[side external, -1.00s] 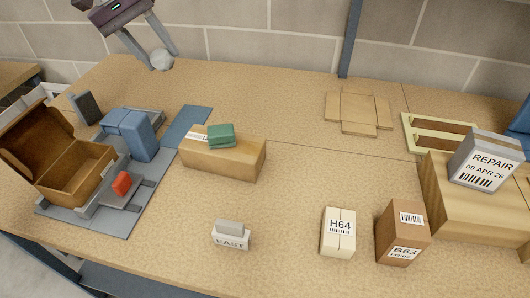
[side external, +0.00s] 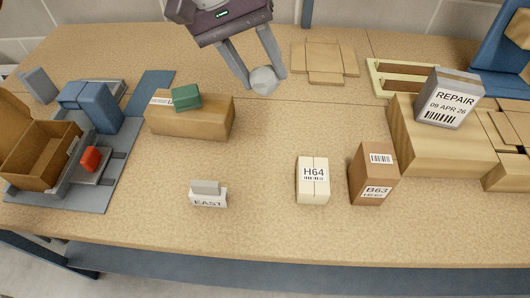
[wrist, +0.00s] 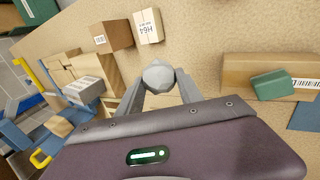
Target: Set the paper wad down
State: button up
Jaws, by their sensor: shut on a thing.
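The paper wad (side external: 263,80) is a pale grey, faceted ball. My gripper (side external: 262,84) is shut on it, one finger on each side, at the back middle of the bench in the side view. In the wrist view the wad (wrist: 158,75) sits between the fingertips of my gripper (wrist: 160,80). The wad looks to be above the bench (side external: 262,140); the exact gap beneath it cannot be told. Part of the wad is hidden by the fingers.
A long brown box (side external: 190,120) with a green item (side external: 186,97) on top is to the left. The H64 box (side external: 313,180), B63 box (side external: 373,175) and EAST block (side external: 208,196) stand in front. A flat carton (side external: 325,62) lies behind right. The bench middle is clear.

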notch_tip(320, 180, down, 18)
jog(key=shift+f, duration=0.2)
jog(key=o, duration=1)
jog(key=shift+f, duration=0.1)
